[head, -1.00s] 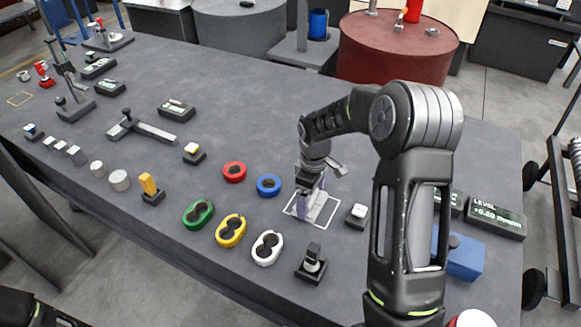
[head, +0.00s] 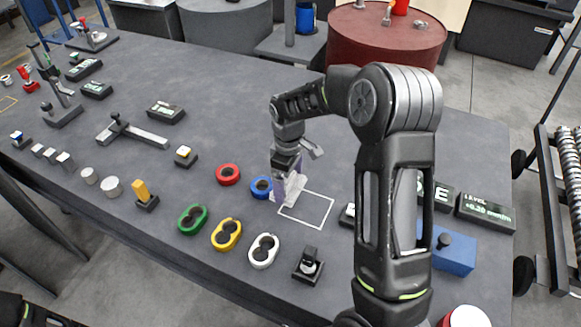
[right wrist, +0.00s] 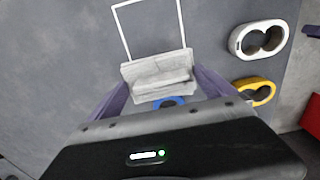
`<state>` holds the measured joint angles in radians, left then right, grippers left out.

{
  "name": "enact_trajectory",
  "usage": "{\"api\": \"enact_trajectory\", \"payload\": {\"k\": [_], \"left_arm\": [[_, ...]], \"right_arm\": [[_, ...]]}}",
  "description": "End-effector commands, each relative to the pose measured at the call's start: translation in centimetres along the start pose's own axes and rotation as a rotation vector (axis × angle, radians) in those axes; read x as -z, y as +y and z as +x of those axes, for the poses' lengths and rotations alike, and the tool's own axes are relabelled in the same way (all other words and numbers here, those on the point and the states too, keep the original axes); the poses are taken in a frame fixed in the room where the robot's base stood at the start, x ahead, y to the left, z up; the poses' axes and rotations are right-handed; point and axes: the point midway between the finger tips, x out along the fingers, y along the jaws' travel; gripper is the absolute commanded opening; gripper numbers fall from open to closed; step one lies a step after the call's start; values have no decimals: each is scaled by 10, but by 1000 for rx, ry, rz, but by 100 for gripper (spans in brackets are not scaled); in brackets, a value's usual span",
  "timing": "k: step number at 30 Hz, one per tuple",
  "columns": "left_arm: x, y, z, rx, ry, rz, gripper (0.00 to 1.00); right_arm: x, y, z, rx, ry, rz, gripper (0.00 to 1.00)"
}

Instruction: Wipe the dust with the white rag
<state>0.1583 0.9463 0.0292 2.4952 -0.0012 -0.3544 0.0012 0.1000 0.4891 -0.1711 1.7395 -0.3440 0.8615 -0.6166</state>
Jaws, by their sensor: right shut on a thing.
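My right gripper (head: 286,186) is shut on the white rag (head: 294,187), a pale folded block between its purple fingers. In the right wrist view the rag (right wrist: 158,77) sits between the fingers (right wrist: 160,90). The rag is low over the table, at the left edge of a white square outline (head: 319,225) and close to the blue ring (head: 260,188). I cannot tell whether it touches the tabletop. The surface inside the outline looks plain grey, and I cannot make out dust there. My left gripper is out of view.
On the grey table (head: 230,110) are a red ring (head: 228,174) and green (head: 192,219), yellow (head: 226,234) and white (head: 263,251) double-hole pieces. A black holder (head: 308,265) stands near the front edge. A blue box (head: 452,252) and a LEVEL display (head: 486,212) are at right.

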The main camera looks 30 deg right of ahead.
Motion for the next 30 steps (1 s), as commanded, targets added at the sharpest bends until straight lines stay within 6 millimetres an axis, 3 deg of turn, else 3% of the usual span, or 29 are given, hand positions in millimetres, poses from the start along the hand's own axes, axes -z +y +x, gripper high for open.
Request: {"api": "enact_trajectory", "payload": {"k": [10,30], "left_arm": [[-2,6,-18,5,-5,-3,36],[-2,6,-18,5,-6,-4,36]], "right_arm": [[6,-4,-31,-1,1,0,56],[6,-4,-32,-1,1,1,56]]}}
